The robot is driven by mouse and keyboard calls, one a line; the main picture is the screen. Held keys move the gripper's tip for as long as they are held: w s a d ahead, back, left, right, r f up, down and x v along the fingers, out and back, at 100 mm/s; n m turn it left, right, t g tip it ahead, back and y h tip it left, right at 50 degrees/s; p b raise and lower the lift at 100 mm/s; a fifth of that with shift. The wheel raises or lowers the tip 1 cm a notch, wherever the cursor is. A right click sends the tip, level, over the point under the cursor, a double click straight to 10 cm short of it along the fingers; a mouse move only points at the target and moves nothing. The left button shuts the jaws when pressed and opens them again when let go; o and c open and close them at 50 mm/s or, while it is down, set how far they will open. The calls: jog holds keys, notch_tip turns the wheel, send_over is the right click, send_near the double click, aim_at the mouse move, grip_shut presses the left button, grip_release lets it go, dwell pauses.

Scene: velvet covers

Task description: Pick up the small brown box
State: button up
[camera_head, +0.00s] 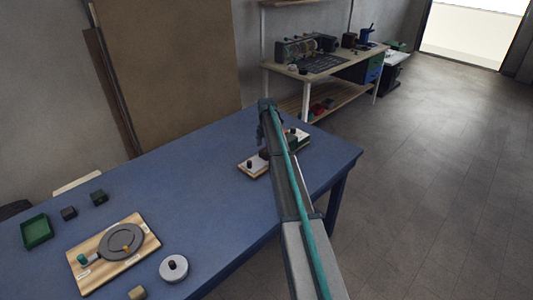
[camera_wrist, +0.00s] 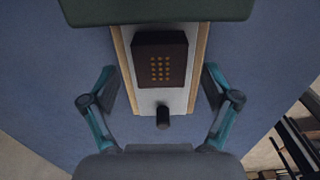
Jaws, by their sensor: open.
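A small dark brown box (camera_wrist: 161,58) with rows of yellow dots sits on a white board with wooden edges (camera_wrist: 121,60) in the wrist view. A black knob (camera_wrist: 163,117) stands on the board's near end. My gripper (camera_wrist: 160,88) is open and empty, one teal finger at each side of the board and box. The fingers do not appear to touch the box. In the head view the brown box (camera_head: 264,153) shows only partly, beside my arm, on the blue table (camera_head: 205,170). My arm hides most of the gripper there.
A dark green slab (camera_wrist: 158,10) lies just beyond the box. At the table's left are a wooden board with a grey disc (camera_head: 118,240), a green tray (camera_head: 37,231), dark small boxes (camera_head: 99,197), a round white item (camera_head: 174,268) and a tan block (camera_head: 137,293). The table's middle is clear.

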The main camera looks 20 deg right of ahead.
jog(key=shift+f, duration=1.35)
jog(key=c, duration=1.4)
jog(key=shift+o, duration=0.2)
jog(key=shift+r, duration=0.1)
